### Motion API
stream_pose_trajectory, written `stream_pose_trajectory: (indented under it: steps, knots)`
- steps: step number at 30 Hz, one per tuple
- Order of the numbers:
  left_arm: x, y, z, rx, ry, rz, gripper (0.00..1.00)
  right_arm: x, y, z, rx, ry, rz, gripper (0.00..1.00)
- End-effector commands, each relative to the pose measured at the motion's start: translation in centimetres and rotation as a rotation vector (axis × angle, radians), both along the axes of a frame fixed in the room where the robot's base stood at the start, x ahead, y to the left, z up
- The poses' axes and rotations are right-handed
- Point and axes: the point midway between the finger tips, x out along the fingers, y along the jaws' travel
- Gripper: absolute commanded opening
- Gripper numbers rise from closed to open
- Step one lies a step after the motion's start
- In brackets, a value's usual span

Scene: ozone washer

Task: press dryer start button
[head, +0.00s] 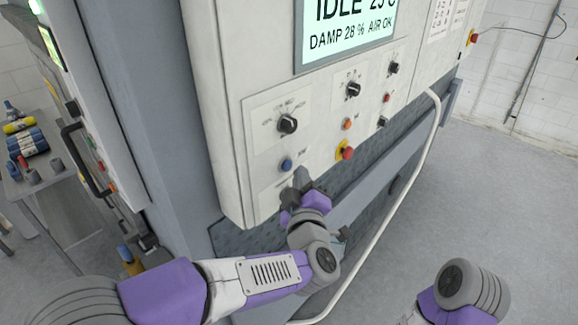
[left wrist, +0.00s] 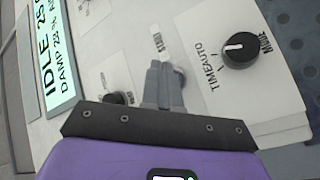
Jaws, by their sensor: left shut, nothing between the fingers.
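The light control panel (head: 262,143) of the dryer faces me. My left gripper (head: 301,176) is shut and empty, its tips at the panel just right of and below a blue button (head: 286,165). In the left wrist view the closed fingers (left wrist: 162,80) point at a small label reading START (left wrist: 157,45). A round part beside the fingertips is mostly hidden behind them, and I cannot tell whether they touch it. A black MODE knob (left wrist: 241,50) lies to the right there. My right gripper is out of view.
Several black knobs (head: 288,124), an orange button (head: 347,124) and a red stop button on yellow (head: 345,150) sit nearby. The screen (head: 345,30) reads IDLE. A white rail (head: 413,170) curves past the panel. A side table (head: 50,190) stands left. Floor at right is clear.

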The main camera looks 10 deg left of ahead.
Motion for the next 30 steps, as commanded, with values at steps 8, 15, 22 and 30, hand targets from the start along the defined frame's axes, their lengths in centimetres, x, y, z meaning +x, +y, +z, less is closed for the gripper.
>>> stream_pose_trajectory:
  steps: [8,15,22,30]
  knots:
    - [0.0,0.0,0.0,0.0,0.0,0.0,0.0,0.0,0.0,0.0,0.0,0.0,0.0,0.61]
    - [0.0,0.0,0.0,0.0,0.0,0.0,0.0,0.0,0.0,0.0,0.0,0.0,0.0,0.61]
    - [0.21,0.33,-0.04,-0.001,0.0,0.001,0.0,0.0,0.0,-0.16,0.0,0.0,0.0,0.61]
    - [0.5,0.67,-0.01,0.0,0.001,-0.001,0.0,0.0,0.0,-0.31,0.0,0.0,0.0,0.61]
